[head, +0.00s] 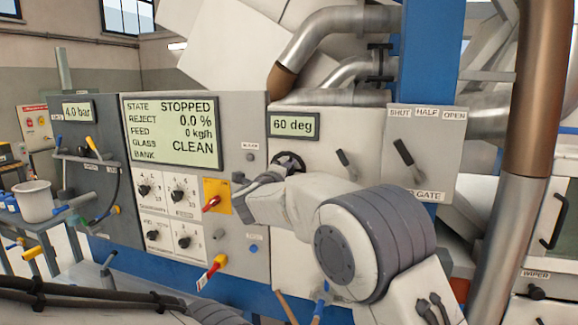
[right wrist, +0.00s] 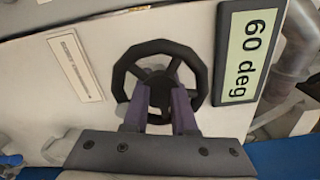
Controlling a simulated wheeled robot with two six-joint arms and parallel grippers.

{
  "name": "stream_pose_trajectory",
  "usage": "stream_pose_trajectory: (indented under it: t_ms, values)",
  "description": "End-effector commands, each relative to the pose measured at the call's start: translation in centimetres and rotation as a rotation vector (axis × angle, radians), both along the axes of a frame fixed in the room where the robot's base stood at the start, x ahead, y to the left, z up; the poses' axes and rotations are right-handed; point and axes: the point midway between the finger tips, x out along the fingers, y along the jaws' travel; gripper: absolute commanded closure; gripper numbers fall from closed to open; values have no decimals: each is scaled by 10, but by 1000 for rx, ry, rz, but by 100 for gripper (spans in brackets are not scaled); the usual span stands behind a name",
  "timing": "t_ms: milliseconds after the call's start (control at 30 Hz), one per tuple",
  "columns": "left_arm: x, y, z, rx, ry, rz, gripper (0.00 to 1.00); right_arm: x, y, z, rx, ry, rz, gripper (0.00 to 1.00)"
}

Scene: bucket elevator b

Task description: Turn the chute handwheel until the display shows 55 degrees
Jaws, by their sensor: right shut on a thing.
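The chute handwheel (right wrist: 156,50) is a small black spoked wheel on the pale panel. It also shows in the head view (head: 289,160), partly covered by my right gripper. The angle display (head: 294,124) above it reads 60 deg, and the right wrist view shows the same reading on the display (right wrist: 250,52). My right gripper (right wrist: 158,108) is at the wheel's hub, with its two fingers shut on the wheel's middle. In the head view my right gripper (head: 262,180) reaches the wheel from below. My left gripper is not in view.
A large screen (head: 171,133) left of the wheel shows STOPPED and CLEAN. A lever (head: 345,160) sits right of the wheel, and a gate lever (head: 408,160) farther right. A red-handled switch (head: 212,203) is close left of my gripper. A brown pipe (head: 533,130) stands at right.

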Motion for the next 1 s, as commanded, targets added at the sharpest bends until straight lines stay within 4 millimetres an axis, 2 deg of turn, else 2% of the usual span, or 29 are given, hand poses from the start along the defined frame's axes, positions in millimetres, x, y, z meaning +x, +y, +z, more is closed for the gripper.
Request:
stream_pose_trajectory:
  t_ms: [600, 1000]
  values:
    - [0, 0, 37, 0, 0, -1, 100, 0, 1, 1, -537, 176, 2, 100]
    - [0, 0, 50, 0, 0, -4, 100, 0, 1, 0, -739, 242, 3, 100]
